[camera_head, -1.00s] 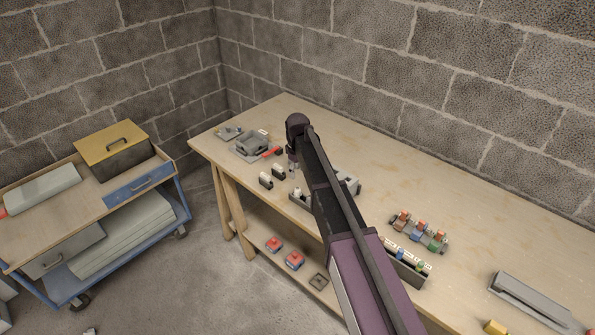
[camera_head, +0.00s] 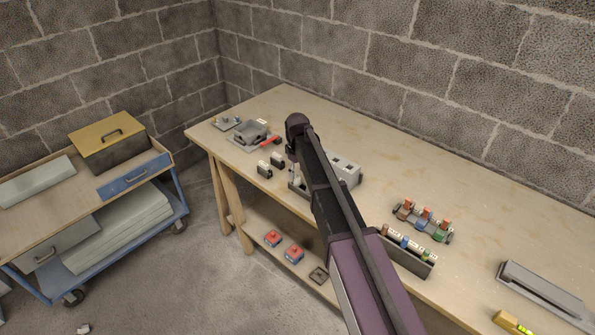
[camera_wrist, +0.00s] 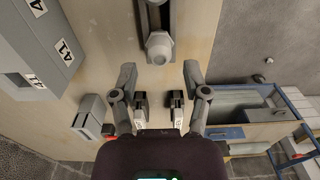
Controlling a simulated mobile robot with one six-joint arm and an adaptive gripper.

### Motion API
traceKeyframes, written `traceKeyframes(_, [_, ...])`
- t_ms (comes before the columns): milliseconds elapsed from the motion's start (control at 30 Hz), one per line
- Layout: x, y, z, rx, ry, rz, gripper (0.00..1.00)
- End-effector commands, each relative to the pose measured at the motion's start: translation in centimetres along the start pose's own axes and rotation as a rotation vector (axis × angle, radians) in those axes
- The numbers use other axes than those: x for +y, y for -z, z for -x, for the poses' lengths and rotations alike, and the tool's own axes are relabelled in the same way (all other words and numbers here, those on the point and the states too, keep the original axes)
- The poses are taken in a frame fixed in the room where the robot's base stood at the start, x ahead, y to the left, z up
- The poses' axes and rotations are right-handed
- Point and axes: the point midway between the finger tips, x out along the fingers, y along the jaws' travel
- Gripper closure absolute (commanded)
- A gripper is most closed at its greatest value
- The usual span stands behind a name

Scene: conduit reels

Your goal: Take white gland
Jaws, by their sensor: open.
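The white gland (camera_wrist: 160,47) shows in the wrist view as a pale, rounded, nut-like piece at the near end of a dark grey channel (camera_wrist: 143,17). My gripper (camera_wrist: 159,78) is open, its two fingers spread on either side of the line to the gland. The gland lies just beyond the fingertips, centred between them, and nothing is held. In the head view my gripper (camera_head: 292,165) is over the bench's front edge, partly hidden by my arm. I cannot clearly make out the gland there.
A grey box (camera_head: 346,169) stands close behind my arm on the bench (camera_head: 375,150). Small black-and-white blocks (camera_head: 277,160) sit left of my gripper. A rack of coloured pieces (camera_head: 423,220) and a grey trough (camera_head: 540,285) are at right. A trolley (camera_head: 150,184) stands left.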

Motion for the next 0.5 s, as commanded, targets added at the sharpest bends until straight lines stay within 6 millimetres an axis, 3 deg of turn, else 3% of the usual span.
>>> traceKeyframes(200, [0.0, 0.0, -2.1, 0.0, 0.0, 0.001, 0.4])
traceKeyframes(500, [-0.1, 0.0, -3.2, 0.0, -0.001, 0.001, 0.4])
